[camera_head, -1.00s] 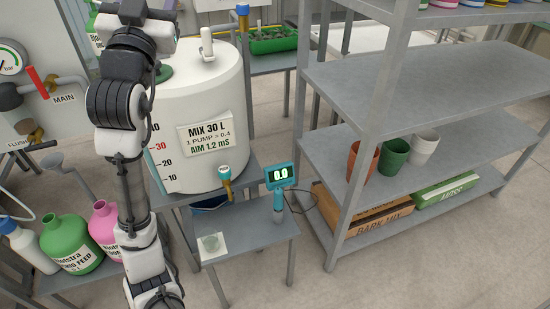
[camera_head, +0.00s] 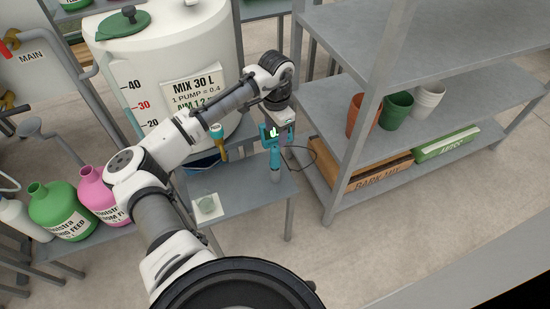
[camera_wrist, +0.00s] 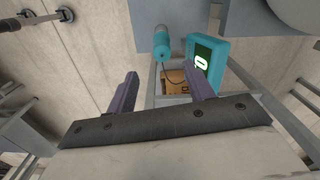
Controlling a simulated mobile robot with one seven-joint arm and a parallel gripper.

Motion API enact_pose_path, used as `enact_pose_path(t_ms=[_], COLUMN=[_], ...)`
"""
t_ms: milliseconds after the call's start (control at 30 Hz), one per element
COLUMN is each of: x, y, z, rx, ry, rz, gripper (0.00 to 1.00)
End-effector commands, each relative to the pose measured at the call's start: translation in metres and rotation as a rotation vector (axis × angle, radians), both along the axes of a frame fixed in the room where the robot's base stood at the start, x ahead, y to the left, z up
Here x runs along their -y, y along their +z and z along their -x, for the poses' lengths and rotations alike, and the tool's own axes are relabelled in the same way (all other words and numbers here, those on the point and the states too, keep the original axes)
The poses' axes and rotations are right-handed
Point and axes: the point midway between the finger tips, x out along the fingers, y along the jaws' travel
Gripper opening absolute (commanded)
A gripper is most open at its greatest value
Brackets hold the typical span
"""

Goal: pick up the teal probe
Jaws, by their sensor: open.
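The teal probe (camera_head: 275,167) is a short upright teal cylinder at the right side of the small grey table (camera_head: 232,192). The teal meter with a lit display (camera_head: 272,134) is just above it. In the wrist view the probe (camera_wrist: 161,43) is beyond the fingertips, roughly ahead of the gap, with the meter (camera_wrist: 208,56) to its right. My gripper (camera_wrist: 166,80) is open and nothing shows between its fingers. In the head view my gripper's end is close to the meter, and its fingertips are hard to make out there.
A white mix tank (camera_head: 175,75) with a brass-coloured tap (camera_head: 218,142) stands behind the table. A glass on a white mat (camera_head: 208,206) is at the table's left. A grey shelf rack (camera_head: 340,130) with pots stands close on the right. A dark cable loops beside the meter.

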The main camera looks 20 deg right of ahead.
Motion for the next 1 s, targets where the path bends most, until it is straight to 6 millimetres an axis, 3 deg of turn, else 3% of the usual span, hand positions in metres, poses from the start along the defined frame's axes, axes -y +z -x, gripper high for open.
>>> enact_pose_path(t_ms=[233,467,800,1000], x=[0.000,0.000,-0.002,-0.001], y=[-0.046,-0.062,-0.107,-0.111], z=[0.000,-0.001,-0.003,-0.003], rx=[0.000,0.003,0.003,0.004], ry=[0.001,0.000,-0.001,0.000], rz=[0.002,0.003,0.004,0.005], gripper=[0.52,0.52,0.52,0.52])
